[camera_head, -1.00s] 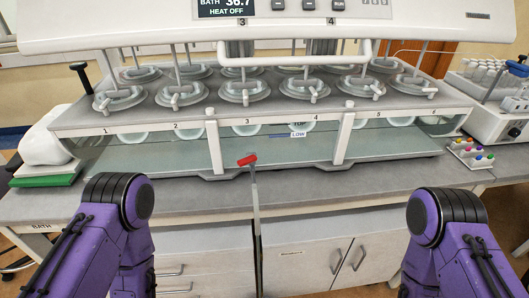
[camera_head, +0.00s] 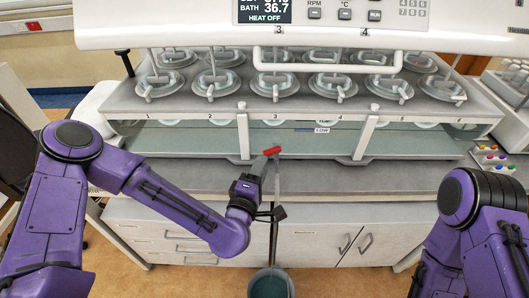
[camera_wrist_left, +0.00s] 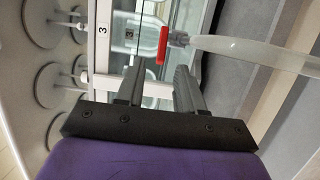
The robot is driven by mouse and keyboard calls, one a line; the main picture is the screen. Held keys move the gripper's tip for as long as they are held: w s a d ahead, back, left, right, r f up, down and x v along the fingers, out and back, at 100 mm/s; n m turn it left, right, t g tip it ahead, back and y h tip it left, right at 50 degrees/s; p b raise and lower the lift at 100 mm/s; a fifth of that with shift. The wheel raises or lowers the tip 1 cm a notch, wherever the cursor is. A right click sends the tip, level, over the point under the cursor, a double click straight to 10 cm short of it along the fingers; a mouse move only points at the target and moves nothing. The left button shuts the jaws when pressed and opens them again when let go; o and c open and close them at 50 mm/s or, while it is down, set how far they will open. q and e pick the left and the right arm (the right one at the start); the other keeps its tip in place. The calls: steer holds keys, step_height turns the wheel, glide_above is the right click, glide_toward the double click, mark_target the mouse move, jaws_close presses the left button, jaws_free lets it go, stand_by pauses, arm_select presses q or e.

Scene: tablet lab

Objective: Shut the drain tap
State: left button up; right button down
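The drain tap (camera_head: 272,151) has a red handle and sits at the front edge of the water bath, near its middle. Its handle lies nearly level across the picture in the head view. In the wrist view the red handle (camera_wrist_left: 163,45) stands just beyond my fingertips, crosswise to the pale hose (camera_wrist_left: 255,52). My left gripper (camera_head: 261,164) is just below and left of the tap in the head view. In the wrist view its two fingers (camera_wrist_left: 158,80) are apart with nothing between them. My right arm shows at the right edge, but its gripper is not in view.
The hose hangs from the tap toward a bucket (camera_head: 270,284) on the floor. The bath (camera_head: 200,166) carries several lidded vessels and stands on a bench (camera_head: 360,180). A rack with coloured caps (camera_head: 492,158) stands at the right. A cabinet (camera_head: 320,235) is below.

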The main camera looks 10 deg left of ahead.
mark_target(272, 152)
arm_select(q)
steer(key=w, duration=0.2)
steer(key=w+p, duration=0.1)
steer(key=w, duration=0.1)
steer(key=shift+d+f, duration=0.1)
steer(key=shift+d, duration=0.15)
jaws_close()
steer(key=shift+w+a+m+g+h+b, duration=0.2)
steer(key=shift+m+h+b, duration=0.25)
steer(key=shift+h, duration=0.35)
steer(key=shift+w+a+m+g+h+b, duration=0.15)
steer(key=shift+a+m+h+b, duration=0.1)
steer(key=shift+m+h, duration=0.45)
steer(key=shift+w+a+m+g+h+b, duration=0.2)
steer(key=shift+m+h+b, duration=0.15)
steer(key=shift+h, duration=0.55)
steer(key=shift+w+a+f+m+g+h+b, duration=0.15)
steer(key=shift+m+g+h+b, duration=0.25)
steer(key=shift+h, duration=0.2)
steer(key=shift+w+a+r+m+g+h+b, duration=0.15)
steer(key=shift+m+h+b, duration=0.15)
steer(key=shift+m+h, duration=0.25)
steer(key=shift+m+g+h, duration=0.35)
steer(key=shift+g+h, duration=0.05)
steer(key=shift+h, duration=0.15)
steer(key=shift+d, duration=0.1)
jaws_free()
